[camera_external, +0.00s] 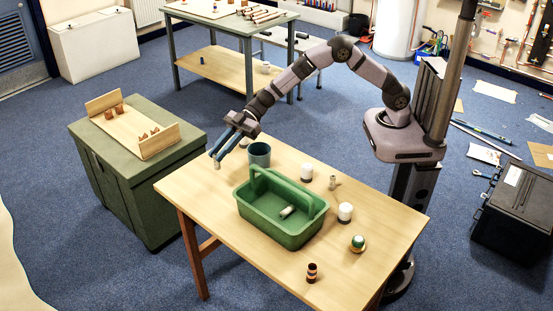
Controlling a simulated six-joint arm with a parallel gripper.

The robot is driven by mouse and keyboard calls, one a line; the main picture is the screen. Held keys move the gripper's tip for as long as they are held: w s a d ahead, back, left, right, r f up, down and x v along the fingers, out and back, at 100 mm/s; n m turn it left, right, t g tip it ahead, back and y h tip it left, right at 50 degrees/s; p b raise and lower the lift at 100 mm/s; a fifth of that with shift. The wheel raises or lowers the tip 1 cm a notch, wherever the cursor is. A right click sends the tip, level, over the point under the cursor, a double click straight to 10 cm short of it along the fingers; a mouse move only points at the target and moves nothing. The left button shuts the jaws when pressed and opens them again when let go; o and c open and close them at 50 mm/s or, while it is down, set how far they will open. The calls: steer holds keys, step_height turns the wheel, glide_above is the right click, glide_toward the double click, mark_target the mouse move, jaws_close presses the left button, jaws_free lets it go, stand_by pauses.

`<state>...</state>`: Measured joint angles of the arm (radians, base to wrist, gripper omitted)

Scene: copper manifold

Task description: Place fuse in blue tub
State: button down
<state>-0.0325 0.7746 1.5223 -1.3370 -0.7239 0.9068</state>
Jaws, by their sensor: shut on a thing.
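The blue tub (259,158), a small open teal-blue cup, stands upright on the wooden table near its back left edge, just behind the green carrier. My gripper (217,158) points down to the left of the tub, over the table's left edge, apart from the tub. It is shut on a small pale piece, which I take to be the fuse (217,165). The fuse hangs below the fingertips and is too small to see in detail. The inside bottom of the tub is hidden.
A green carrier (309,231) with a handle holds a pale cylinder (287,212). White cylinders (306,173) (345,212), a small metal fitting (332,183), a green-and-white round item (357,243) and a copper-and-black piece (312,272) stand on the wooden table (215,207). A green chest (150,200) stands left.

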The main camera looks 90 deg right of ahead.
steer(key=s+d+r+m+t+h+p, duration=0.15)
steer(key=d+r+p, duration=0.3)
steer(key=d, duration=0.45)
steer(key=d+r+m+t+h+p, duration=0.15)
steer(key=d+r+p, duration=0.3)
steer(key=d, duration=0.45)
steer(key=n+g+y, duration=0.2)
glide_above(259, 158)
steer(key=s+d, duration=0.2)
steer(key=d, duration=0.4)
step_height(259, 158, down, 4)
steer(key=shift+w+a+r+p, duration=0.15)
steer(key=shift+a+r+p, duration=0.05)
steer(key=shift+a+p, duration=0.1)
steer(key=shift+f, duration=0.15)
step_height(259, 158, down, 11)
steer(key=b, duration=1.1)
steer(key=c, duration=1.5)
jaws_free()
steer(key=shift+c, duration=0.2)
